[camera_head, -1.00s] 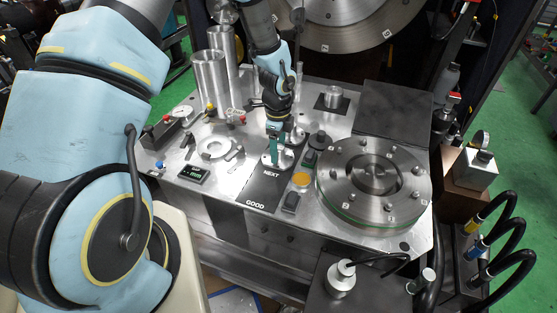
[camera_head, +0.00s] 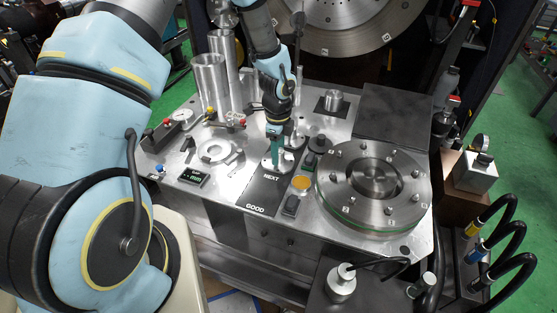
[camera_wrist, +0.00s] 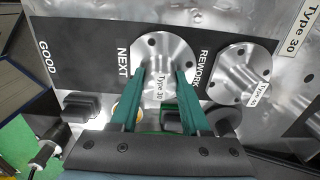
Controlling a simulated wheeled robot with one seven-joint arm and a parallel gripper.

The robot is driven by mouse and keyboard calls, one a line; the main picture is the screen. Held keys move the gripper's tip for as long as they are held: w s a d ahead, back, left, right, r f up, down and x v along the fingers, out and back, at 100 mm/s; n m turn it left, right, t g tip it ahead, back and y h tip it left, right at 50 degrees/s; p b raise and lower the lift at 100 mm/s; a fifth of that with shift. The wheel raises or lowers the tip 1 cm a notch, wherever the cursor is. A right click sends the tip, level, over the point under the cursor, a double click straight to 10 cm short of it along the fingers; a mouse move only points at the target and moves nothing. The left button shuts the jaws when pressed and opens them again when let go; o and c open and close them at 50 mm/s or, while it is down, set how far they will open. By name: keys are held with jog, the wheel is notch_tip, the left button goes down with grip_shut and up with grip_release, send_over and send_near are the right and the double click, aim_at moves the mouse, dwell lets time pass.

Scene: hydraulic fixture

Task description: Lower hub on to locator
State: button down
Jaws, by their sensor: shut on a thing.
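The hub (camera_wrist: 160,52) is a silver flanged part with bolt holes and a "Type 30" label, in the wrist view's centre by the NEXT mark. In the head view its flange (camera_head: 268,164) shows below my gripper (camera_head: 276,155). My gripper's teal fingers (camera_wrist: 160,75) are shut on the hub's neck, one on each side. The hub looks upright at the dark strip; I cannot tell whether it touches it. A flat silver ring fixture (camera_head: 214,150) lies left of my gripper; I cannot tell whether it is the locator.
A second flanged hub (camera_wrist: 245,72), labelled "Type 40", stands close by at REWORK. A large bolted disc (camera_head: 345,203) is to the right. Tall metal cylinders (camera_head: 209,80) stand at the back left. A small display (camera_head: 193,177) sits at the front left.

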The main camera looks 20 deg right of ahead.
jog(key=shift+r, duration=0.1)
jog(key=shift+r+p, duration=2.05)
jog(key=shift+r, duration=0.4)
jog(key=c, duration=1)
grip_release()
grip_shut()
